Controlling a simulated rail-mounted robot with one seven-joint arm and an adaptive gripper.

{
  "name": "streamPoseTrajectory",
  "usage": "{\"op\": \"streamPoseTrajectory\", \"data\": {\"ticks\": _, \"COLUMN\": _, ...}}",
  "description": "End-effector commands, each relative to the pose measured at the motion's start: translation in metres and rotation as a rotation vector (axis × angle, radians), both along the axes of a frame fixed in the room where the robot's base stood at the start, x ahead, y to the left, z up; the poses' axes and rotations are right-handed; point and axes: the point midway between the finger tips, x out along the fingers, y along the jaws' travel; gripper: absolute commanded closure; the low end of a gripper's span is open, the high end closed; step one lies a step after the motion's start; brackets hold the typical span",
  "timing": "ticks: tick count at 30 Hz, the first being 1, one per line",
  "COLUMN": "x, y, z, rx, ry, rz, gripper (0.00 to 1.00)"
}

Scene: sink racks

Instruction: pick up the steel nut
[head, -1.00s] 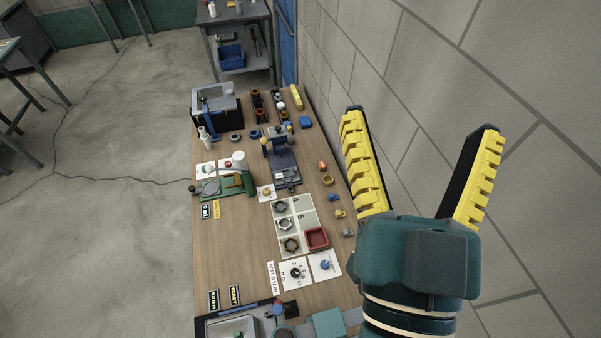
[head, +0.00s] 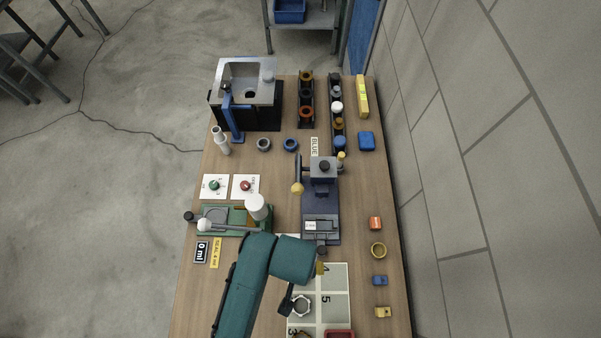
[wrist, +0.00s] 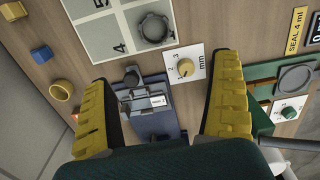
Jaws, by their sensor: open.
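A grey metal nut (head: 302,305) lies in a cell of the pale numbered tray (head: 337,276) in the head view. In the wrist view a dark grey ring-shaped nut (wrist: 153,28) lies flat in a tray cell by the number 4, beyond my fingertips; I cannot tell for sure that it is the same nut. My gripper (wrist: 160,72) is open and empty, with its yellow ridged fingers wide apart above the bench. In the head view my arm hides most of the gripper and part of the tray.
A blue-grey clamp fixture (head: 321,205) stands behind the tray and shows between my fingers in the wrist view. A green fixture (head: 232,217) stands to the left. Small coloured parts, including a yellow ring (head: 378,250), line the right side. A block wall (head: 480,170) borders the bench.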

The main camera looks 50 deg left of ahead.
Motion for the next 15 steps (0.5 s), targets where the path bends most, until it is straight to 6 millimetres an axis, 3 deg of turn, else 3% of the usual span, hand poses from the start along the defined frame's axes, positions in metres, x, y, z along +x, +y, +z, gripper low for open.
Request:
{"op": "streamPoseTrajectory", "data": {"ticks": 12, "x": -0.001, "y": -0.001, "z": -0.092, "rx": -0.003, "ry": 0.006, "rz": 0.002, "gripper": 0.06}}
{"op": "streamPoseTrajectory", "data": {"ticks": 15, "x": 0.0, "y": -0.001, "z": -0.105, "rx": -0.002, "ry": 0.004, "rz": 0.001, "gripper": 0.06}}
